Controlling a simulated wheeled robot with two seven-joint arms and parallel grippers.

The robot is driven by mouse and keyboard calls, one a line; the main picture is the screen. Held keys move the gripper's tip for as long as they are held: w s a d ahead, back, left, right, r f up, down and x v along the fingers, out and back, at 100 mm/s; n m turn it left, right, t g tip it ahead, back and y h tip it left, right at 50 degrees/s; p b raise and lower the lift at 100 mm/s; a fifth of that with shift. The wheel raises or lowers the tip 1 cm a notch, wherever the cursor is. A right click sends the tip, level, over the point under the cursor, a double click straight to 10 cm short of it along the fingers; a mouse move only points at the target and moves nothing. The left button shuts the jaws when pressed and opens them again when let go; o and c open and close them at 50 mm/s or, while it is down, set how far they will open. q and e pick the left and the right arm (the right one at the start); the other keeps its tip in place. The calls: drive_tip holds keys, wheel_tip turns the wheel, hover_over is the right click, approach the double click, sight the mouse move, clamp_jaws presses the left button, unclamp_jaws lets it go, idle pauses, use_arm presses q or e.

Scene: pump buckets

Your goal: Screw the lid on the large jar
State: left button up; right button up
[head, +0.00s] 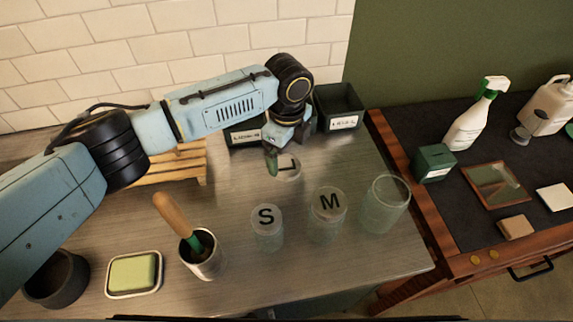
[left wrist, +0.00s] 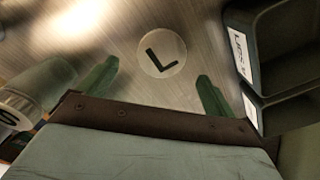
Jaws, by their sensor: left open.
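The large jar (head: 385,204) is clear glass with an open top and stands at the right end of the counter. The round clear lid (head: 289,170) marked L lies on the counter behind the jars. It also shows in the left wrist view (left wrist: 162,52), between and beyond the fingertips. My left gripper (head: 276,158) is open and empty above the lid; its green fingers (left wrist: 158,78) stand to either side of it without touching it. Part of the lid is hidden by a finger in the head view. My right gripper is not in view.
Jars lidded S (head: 267,232) and M (head: 326,222) stand left of the large jar. Dark bins (head: 339,108) stand behind the lid. A cup with a wooden-handled tool (head: 200,255) and a green sponge dish (head: 134,274) are at front left. A spray bottle (head: 474,118) stands on the right table.

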sight(286, 166)
use_arm(q)
drive_tip(key=f, duration=0.4)
drive_tip(key=shift+w+a+f, duration=0.1)
drive_tip(key=shift+w+f, duration=0.1)
drive_tip(key=shift+f, duration=0.15)
drive_tip(key=c, duration=1)
